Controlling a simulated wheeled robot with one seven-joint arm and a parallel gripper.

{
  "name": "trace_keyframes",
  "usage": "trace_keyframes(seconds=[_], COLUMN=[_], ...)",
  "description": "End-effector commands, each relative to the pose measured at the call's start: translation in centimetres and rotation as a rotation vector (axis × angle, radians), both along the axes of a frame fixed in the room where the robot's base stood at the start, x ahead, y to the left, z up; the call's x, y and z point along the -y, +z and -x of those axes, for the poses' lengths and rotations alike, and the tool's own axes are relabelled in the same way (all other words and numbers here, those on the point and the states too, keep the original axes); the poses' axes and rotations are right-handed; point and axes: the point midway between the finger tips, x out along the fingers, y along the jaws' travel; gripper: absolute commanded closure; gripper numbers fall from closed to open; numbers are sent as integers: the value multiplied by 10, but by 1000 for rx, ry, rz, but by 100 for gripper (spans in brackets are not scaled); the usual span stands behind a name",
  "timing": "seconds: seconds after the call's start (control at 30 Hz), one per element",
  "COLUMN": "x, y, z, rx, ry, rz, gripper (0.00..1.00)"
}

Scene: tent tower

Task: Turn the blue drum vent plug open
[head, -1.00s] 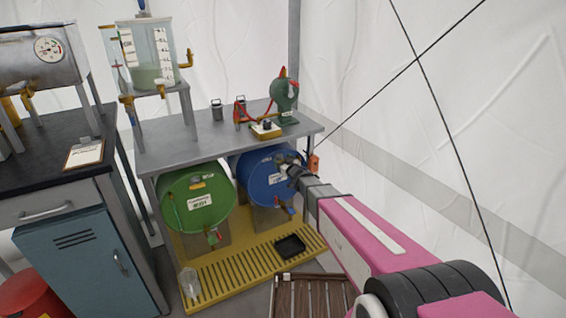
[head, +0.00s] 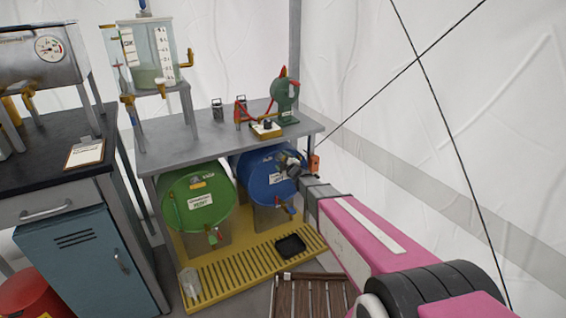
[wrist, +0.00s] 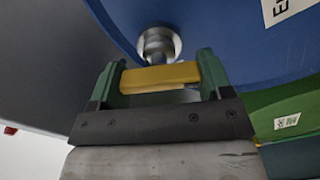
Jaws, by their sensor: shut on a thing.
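The blue drum (head: 258,187) lies on its side under the grey bench, its round face toward me. In the wrist view its blue face (wrist: 230,45) fills the upper right. The vent plug shows there as a yellow bar handle (wrist: 160,77) in front of a round metal fitting (wrist: 158,44) on the drum. My gripper (wrist: 161,75) is shut on the yellow handle, one green finger at each end. In the head view my gripper (head: 289,162) is at the drum's upper right face and hides the plug.
A green drum (head: 185,209) lies left of the blue one. A tap (head: 287,206) sticks out low on the blue drum. A yellow slatted drip tray (head: 235,275) with a black pan (head: 290,246) lies below. An orange item (head: 314,163) hangs at the bench's right end.

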Motion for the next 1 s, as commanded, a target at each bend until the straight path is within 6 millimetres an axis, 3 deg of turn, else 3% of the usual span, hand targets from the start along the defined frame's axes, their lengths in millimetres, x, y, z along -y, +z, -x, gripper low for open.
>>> trace_keyframes(seconds=[1.0], x=[0], y=[-5], z=[1], rx=[498], ry=[1], rz=[828], gripper=[51])
